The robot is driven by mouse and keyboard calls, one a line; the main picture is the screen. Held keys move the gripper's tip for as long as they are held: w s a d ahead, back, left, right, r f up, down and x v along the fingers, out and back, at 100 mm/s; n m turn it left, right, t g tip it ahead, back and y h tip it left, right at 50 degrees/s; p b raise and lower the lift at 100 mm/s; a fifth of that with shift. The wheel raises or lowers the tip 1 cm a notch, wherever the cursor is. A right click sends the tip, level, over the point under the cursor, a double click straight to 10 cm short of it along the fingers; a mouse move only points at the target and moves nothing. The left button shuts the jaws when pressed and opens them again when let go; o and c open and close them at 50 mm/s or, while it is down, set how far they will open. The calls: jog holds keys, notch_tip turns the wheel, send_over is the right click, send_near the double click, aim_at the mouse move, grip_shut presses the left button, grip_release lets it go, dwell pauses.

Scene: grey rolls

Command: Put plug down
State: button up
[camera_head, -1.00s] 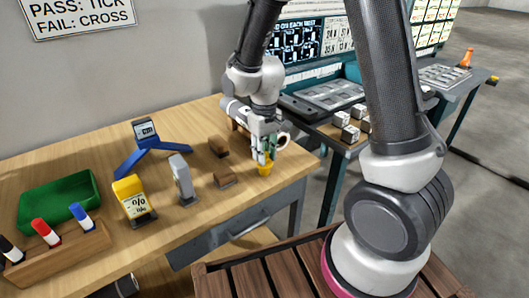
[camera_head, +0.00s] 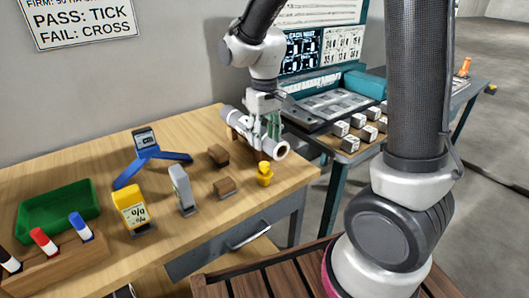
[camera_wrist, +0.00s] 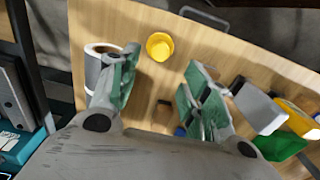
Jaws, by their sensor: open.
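The yellow plug (camera_head: 264,174) stands upright on the wooden bench near its right front edge. In the wrist view the plug (camera_wrist: 159,46) shows from above, beyond the fingertips and apart from them. My gripper (camera_head: 268,126) is raised above and behind the plug. Its green-padded fingers (camera_wrist: 158,92) are spread with nothing between them. A pale grey roll (camera_head: 281,150) lies across a wooden support, close by my gripper and partly hidden by it. In the wrist view the roll (camera_wrist: 97,68) is beside the left finger; I cannot tell whether they touch.
Two small brown blocks (camera_head: 224,187), a grey upright device (camera_head: 181,190) and a yellow meter (camera_head: 131,204) stand left of the plug. A blue stand (camera_head: 148,155), green tray (camera_head: 60,208) and marker rack (camera_head: 50,262) are farther left. A second table (camera_head: 345,143) holds several white blocks.

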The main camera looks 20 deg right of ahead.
jog(key=s+d+r+m+t, duration=0.2)
jog(key=s+d+r, duration=0.4)
jog(key=d+r, duration=0.3)
jog(key=s+d+r+t, duration=0.1)
jog(key=s+d+r, duration=0.1)
jog(key=s, duration=0.4)
jog(key=s+d+r+m+t, duration=0.1)
jog(key=s+d+r, duration=0.2)
jog(key=s, duration=0.4)
jog(key=shift+d+m, duration=0.3)
jog(key=shift+d, duration=0.15)
